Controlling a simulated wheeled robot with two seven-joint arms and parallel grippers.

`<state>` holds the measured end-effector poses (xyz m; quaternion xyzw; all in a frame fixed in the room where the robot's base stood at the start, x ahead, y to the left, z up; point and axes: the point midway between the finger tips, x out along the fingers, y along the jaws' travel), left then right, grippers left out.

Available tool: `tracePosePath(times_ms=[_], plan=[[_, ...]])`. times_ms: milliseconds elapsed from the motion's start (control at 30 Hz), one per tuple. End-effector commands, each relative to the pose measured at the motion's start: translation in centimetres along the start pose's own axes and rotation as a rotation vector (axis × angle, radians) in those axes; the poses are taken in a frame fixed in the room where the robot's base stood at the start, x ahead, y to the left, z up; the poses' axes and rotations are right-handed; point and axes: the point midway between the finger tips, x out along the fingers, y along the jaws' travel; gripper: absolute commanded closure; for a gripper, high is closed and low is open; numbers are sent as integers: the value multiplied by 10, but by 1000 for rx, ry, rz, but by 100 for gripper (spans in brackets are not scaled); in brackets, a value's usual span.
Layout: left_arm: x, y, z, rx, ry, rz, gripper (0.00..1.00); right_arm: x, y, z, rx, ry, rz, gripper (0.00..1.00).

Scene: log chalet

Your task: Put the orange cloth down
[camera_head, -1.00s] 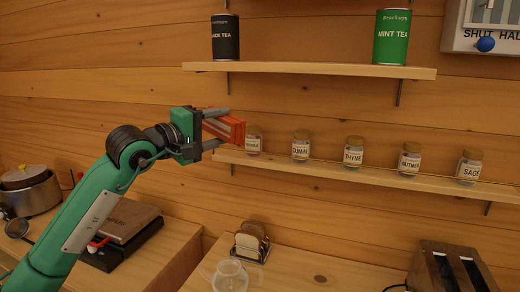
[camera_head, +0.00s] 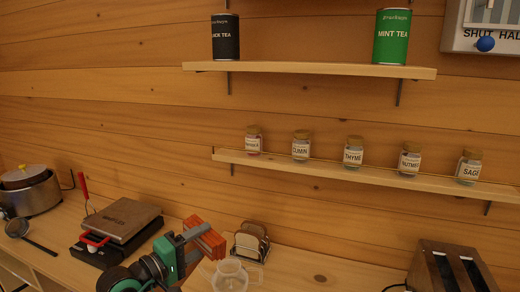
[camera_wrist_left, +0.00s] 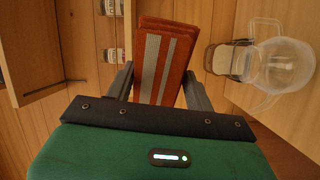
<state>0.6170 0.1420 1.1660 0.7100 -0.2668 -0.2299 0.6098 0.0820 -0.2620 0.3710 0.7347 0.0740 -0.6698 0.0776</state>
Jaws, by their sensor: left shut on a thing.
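The orange cloth (camera_head: 205,238) is a folded, block-like bundle. In the left wrist view the cloth (camera_wrist_left: 163,62) shows two pale stripes and sits between the fingers. My left gripper (camera_head: 196,243) is shut on it, low over the counter, between the waffle maker and the toast rack. The fingers also show in the left wrist view (camera_wrist_left: 160,88). I cannot tell whether the cloth touches the counter. My right gripper is not in view.
A clear jug (camera_head: 230,276) and a toast rack (camera_head: 250,243) stand just right of the cloth. A waffle maker (camera_head: 118,228) is to the left, a toaster (camera_head: 450,268) far right. Bare counter (camera_head: 325,270) lies between rack and toaster. A spice shelf (camera_head: 350,173) is above.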

Motion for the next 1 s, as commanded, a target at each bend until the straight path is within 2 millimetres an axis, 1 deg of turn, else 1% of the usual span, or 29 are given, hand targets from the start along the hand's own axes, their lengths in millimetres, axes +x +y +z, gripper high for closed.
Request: tracePosePath(times_ms=[33, 100, 267, 500, 600, 733, 833, 1000], plan=[[-8, -12, 4, -6, 11, -6, 65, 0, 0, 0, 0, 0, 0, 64], [-19, -26, 7, -7, 28, -7, 65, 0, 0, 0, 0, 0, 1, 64], [-45, -54, 15, -7, 71, -15, 65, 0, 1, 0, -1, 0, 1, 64], [-87, -92, 28, -7, 143, -25, 65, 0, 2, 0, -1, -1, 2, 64], [-103, -104, 32, -5, 170, -29, 65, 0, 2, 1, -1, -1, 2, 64], [-119, -114, 36, -3, 197, -33, 65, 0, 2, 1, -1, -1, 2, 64], [-126, -119, 38, -2, 210, -33, 65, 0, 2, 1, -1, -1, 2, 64], [-131, -121, 40, 1, 217, -33, 65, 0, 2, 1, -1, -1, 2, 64]])
